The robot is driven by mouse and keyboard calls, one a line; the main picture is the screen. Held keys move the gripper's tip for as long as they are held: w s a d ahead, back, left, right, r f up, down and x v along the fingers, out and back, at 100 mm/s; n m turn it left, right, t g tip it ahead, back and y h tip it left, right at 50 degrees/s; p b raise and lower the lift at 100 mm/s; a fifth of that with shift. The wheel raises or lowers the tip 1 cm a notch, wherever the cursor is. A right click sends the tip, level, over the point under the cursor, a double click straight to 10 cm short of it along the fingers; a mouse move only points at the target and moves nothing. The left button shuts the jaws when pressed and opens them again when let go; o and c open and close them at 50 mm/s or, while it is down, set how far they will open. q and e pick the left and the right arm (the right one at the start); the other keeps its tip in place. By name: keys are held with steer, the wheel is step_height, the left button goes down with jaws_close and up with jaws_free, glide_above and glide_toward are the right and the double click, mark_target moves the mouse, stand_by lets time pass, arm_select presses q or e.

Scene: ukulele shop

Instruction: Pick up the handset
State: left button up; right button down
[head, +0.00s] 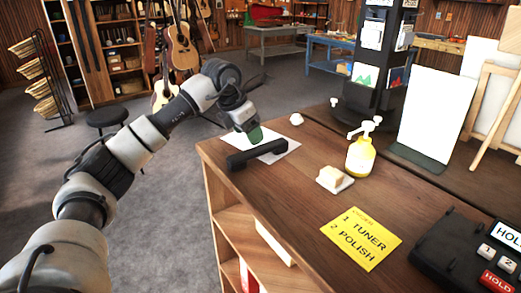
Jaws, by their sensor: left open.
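The black handset (258,154) lies on a white sheet (279,144) near the left end of the wooden counter. My left arm reaches in from the left. My left gripper (254,134) is just above and behind the handset, with a green patch showing at its tip. It is open, and the handset rests on the counter below it. Whether the fingers touch the handset cannot be told. My right gripper is not in view. The black phone base (440,248) with red and white buttons sits at the right front of the counter.
A yellow pump bottle (360,158), a small block on a white dish (334,184) and a yellow note (361,238) are on the counter (300,205). A dark card rack (368,75) and a white board (435,110) stand behind. The floor at left is mostly clear.

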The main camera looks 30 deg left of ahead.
mark_target(258, 149)
arm_select(q)
steer(key=shift+x, duration=1)
steer(key=x, duration=0.1)
steer(key=p+x, duration=0.1)
steer(key=x, duration=0.2)
steer(key=shift+w+d+f+p, duration=0.1)
steer(key=shift+w+d+p, duration=0.2)
steer(key=shift+p, duration=0.1)
steer(key=shift+f, duration=0.35)
steer(key=shift+w+f, duration=0.2)
steer(key=shift+f, duration=0.05)
steer(key=shift+s, duration=0.1)
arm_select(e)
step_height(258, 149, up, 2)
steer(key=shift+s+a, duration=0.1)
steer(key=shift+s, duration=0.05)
arm_select(q)
steer(key=shift+f, duration=0.15)
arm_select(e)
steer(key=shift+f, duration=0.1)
